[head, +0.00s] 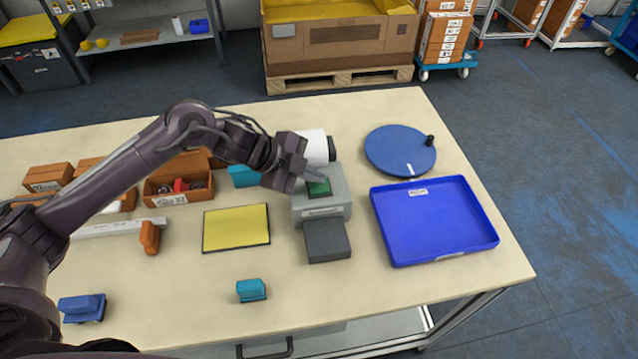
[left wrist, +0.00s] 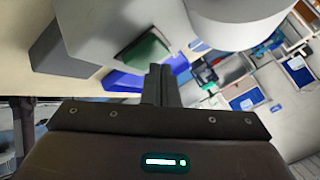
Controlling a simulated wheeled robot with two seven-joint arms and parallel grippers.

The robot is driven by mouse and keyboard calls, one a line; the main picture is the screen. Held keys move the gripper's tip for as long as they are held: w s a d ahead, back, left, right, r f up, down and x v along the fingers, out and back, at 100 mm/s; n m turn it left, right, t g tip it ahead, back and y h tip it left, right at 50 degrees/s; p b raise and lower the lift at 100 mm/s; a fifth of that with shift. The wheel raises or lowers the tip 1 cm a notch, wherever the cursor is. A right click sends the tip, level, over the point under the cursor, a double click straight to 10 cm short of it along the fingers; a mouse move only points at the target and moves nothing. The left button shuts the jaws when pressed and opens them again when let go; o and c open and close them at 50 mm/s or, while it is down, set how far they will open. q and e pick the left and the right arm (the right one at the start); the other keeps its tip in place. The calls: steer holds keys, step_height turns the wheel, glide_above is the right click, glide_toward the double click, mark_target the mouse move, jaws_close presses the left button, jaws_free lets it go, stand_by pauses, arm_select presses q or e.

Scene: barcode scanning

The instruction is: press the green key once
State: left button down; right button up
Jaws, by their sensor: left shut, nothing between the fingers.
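The green key (head: 319,188) sits on top of a light grey box-shaped device (head: 337,205) near the middle of the table. It also shows in the left wrist view (left wrist: 143,52), on the grey housing (left wrist: 95,35). My left gripper (head: 318,176) is shut and empty, with its fingertips right at the key's far edge in the head view. In the left wrist view the shut fingers (left wrist: 160,84) point up beside the key. I cannot tell whether they touch it. My right gripper is not in view.
A white cylinder with a dark end (head: 314,147) stands behind the device. A dark grey block (head: 327,241) lies in front of it. A blue tray (head: 436,222) and blue turntable (head: 400,151) are to the right. A yellow mat (head: 236,228) and teal block (head: 251,290) lie left.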

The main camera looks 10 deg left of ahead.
mark_target(314, 186)
arm_select(q)
steer(key=shift+f+b, duration=0.45)
steer(key=shift+f, duration=0.25)
stand_by(0.7)
steer(key=shift+s+r, duration=0.1)
steer(key=shift+r+p, duration=1)
steer(key=shift+p, duration=0.05)
steer(key=shift+r, duration=0.1)
step_height(314, 186, up, 5)
steer(key=p, duration=0.4)
steer(key=shift+p, duration=0.3)
